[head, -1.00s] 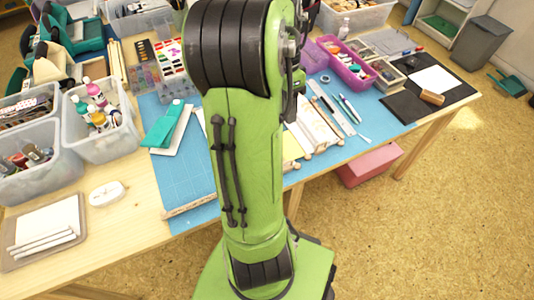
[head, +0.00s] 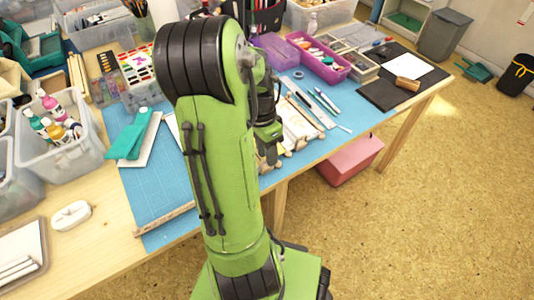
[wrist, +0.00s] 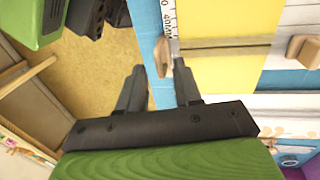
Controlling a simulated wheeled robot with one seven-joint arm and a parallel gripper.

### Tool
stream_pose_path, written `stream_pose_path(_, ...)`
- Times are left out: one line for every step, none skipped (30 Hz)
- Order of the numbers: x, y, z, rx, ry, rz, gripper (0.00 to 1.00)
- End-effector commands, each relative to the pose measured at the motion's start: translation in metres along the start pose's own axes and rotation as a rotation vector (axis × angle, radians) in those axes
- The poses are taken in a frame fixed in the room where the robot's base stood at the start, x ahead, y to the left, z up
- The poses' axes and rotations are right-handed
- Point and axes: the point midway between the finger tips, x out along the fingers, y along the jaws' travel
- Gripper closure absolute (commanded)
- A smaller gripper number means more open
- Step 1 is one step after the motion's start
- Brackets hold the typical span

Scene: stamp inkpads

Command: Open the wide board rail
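In the wrist view, my gripper (wrist: 158,72) is open, its two dark fingers apart and empty. A small wooden knob (wrist: 161,57) lies just past the fingertips, roughly between them; I cannot tell if it touches either. Beside it is a yellow sheet (wrist: 225,75) crossed by a wooden bar (wrist: 225,46), which may be the wide board rail. A second wooden knob (wrist: 303,48) is at the right. In the head view, pale boards with wooden parts (head: 298,125) sit on the blue mat, partly hidden by my arm.
The table (head: 100,205) holds a bottle bin (head: 62,160), a teal tool (head: 133,135), a purple tray (head: 320,58) and a ruler (head: 308,104). A wooden strip (head: 165,218) lies at the mat's front edge. A pink box (head: 350,160) is under the table. The floor in front is clear.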

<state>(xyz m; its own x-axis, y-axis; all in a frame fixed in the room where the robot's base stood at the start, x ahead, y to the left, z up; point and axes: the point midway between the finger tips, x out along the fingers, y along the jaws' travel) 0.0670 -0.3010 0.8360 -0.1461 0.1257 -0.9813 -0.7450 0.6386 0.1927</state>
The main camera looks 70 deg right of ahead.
Motion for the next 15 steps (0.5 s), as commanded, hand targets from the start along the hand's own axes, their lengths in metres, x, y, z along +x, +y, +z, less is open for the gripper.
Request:
stream_pose_path(-0.0004,0.0001,0.0000,0.000,0.000,0.000,0.66)
stream_pose_path(-0.0006,0.0001,0.0001,0.000,0.000,0.000,0.66)
stream_pose_path(-0.0008,0.0001,0.0001,0.000,0.000,0.000,0.66)
stream_pose_path(-0.0009,0.0002,0.0001,0.000,0.000,0.000,0.66)
stream_pose_path(-0.0010,0.0001,0.0001,0.000,0.000,0.000,0.68)
stream_pose_path(-0.0011,0.0001,0.0001,0.000,0.000,0.000,0.74)
stream_pose_path(-0.0011,0.0001,0.0001,0.000,0.000,0.000,0.78)
stream_pose_path(-0.0012,0.0001,0.0001,0.000,0.000,0.000,0.83)
stream_pose_path(-0.0012,0.0001,0.0001,0.000,0.000,0.000,0.89)
stream_pose_path(-0.0012,0.0001,0.0001,0.000,0.000,0.000,0.94)
stream_pose_path(-0.0012,0.0001,0.0001,0.000,0.000,0.000,0.98)
stream_pose_path(-0.0012,0.0001,0.0001,0.000,0.000,0.000,1.00)
stream_pose_path(-0.0013,0.0002,0.0001,0.000,0.000,0.000,1.00)
stream_pose_path(-0.0013,0.0002,0.0001,0.000,0.000,0.000,1.00)
stream_pose_path(-0.0013,0.0002,0.0001,0.000,0.000,0.000,1.00)
